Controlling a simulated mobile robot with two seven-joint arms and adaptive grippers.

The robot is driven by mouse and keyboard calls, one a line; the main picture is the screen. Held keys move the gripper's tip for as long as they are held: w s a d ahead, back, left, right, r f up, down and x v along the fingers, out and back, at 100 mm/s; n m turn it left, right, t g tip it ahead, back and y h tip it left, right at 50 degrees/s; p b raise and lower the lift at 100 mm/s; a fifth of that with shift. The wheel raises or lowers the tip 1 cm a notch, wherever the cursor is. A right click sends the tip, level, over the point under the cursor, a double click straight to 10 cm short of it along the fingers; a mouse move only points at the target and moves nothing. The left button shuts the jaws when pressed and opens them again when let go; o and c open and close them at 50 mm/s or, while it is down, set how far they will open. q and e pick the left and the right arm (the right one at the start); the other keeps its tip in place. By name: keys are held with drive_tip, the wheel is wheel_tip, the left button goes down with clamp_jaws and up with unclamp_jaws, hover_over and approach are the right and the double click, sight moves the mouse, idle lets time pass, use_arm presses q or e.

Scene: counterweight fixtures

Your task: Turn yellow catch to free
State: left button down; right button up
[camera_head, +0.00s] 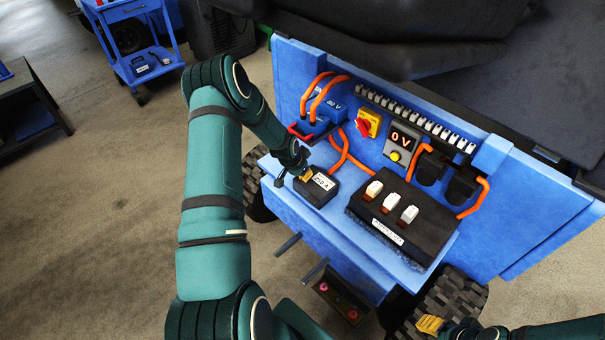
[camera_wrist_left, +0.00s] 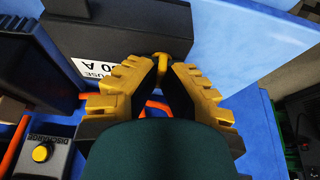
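The yellow catch (camera_wrist_left: 160,64) is a small yellow tab on the edge of a black fuse box (camera_wrist_left: 110,35) with a white "FUSE" label. My left gripper (camera_wrist_left: 160,72) has its tips close on either side of the catch and looks shut on it. In the head view the fuse box (camera_head: 317,188) sits on the blue ledge, with my left gripper (camera_head: 304,176) at its upper left edge. The catch is mostly hidden there. My right gripper (camera_head: 432,324) is at the bottom right, partly cut off, away from the box; its opening cannot be made out.
A black box with several light-coloured switches (camera_head: 391,214) stands right of the fuse box. A dark overhang (camera_head: 400,45) is above. Floor at left is open.

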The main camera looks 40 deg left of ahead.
use_arm(q)
drive_tip(key=c, duration=1.1)
unclamp_jaws()
drive_tip(key=shift+f, duration=0.1)
drive_tip(key=v, duration=1.2)
